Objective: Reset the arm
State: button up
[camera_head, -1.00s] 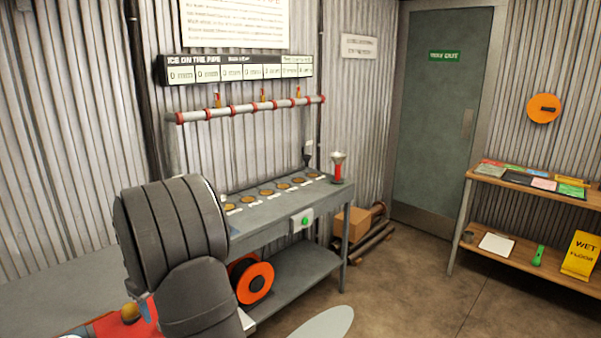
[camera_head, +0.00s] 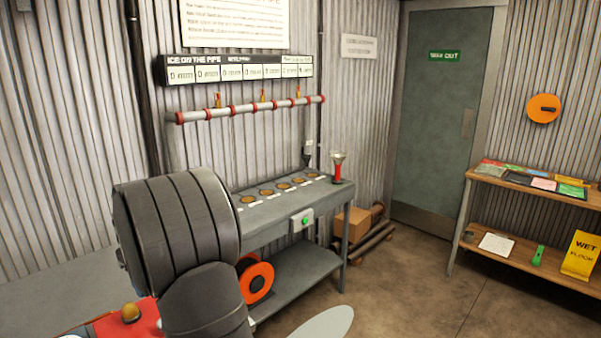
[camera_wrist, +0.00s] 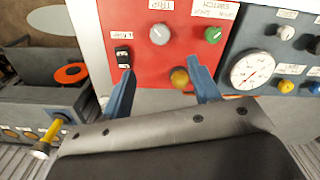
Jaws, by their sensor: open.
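My arm (camera_head: 180,230) fills the lower left of the head view; my gripper is hidden there. In the wrist view my gripper (camera_wrist: 160,70) shows two blue fingers spread apart with nothing held between them. Behind the fingers is a red panel (camera_wrist: 140,43) with upside-down labels. It carries a black rocker switch (camera_wrist: 123,57), a grey knob (camera_wrist: 160,34), a green knob (camera_wrist: 213,34) and a brass-coloured knob (camera_wrist: 180,77). The brass knob appears between the fingers, near the right one; contact cannot be told. The red panel (camera_head: 108,326) also shows at the head view's lower left edge.
A dark panel with a round white gauge (camera_wrist: 252,69) adjoins the red panel. A grey bench (camera_head: 275,205) with a green button (camera_head: 305,221) and an orange reel (camera_head: 256,281) stands beyond my arm. A wooden shelf (camera_head: 540,190) stands right. The floor between is mostly clear.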

notch_tip(320, 180, up, 3)
jog(key=m, duration=0.7)
jog(key=shift+f+m, duration=0.15)
jog(key=shift+m, duration=0.15)
dwell(0.3)
dwell(1.5)
notch_tip(320, 180, down, 16)
jog(key=n, duration=0.6)
jog(key=shift+n, duration=0.3)
